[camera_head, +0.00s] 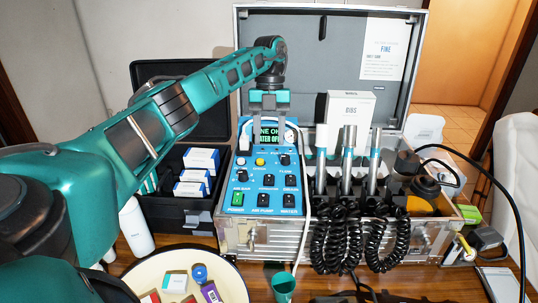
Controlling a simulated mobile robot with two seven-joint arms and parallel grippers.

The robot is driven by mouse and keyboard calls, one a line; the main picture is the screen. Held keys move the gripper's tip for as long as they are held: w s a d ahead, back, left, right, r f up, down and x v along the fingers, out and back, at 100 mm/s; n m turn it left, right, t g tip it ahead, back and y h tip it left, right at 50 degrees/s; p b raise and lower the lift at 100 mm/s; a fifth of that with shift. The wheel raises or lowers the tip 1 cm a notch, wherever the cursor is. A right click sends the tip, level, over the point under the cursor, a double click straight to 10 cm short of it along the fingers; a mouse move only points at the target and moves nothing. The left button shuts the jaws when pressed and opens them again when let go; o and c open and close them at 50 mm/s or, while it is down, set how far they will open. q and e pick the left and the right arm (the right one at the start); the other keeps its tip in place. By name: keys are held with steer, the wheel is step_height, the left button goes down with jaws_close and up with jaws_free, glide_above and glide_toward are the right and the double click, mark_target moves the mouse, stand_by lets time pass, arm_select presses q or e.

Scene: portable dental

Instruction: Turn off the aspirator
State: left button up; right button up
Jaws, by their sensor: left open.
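The blue control panel (264,214) of the dental unit faces up in the open case, with knobs, a yellow button (260,161) and rows of switches. A switch at its lower left (238,199) is lit green; the other switches look dark. The small labels are hard to read, so I cannot tell surely which switch is the aspirator's. The display (268,136) shows green text, partly hidden, with a line like "WATER OFF". My left gripper (268,124) is open, pointing down over the display at the top of the panel.
Metal handpieces (348,150) with black coiled hoses (385,237) stand right of the panel. A white hose runs along the panel's right edge. A black case (165,212) with boxes stands left.

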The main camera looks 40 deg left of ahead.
arm_select(q)
steer(key=shift+v, duration=1.5)
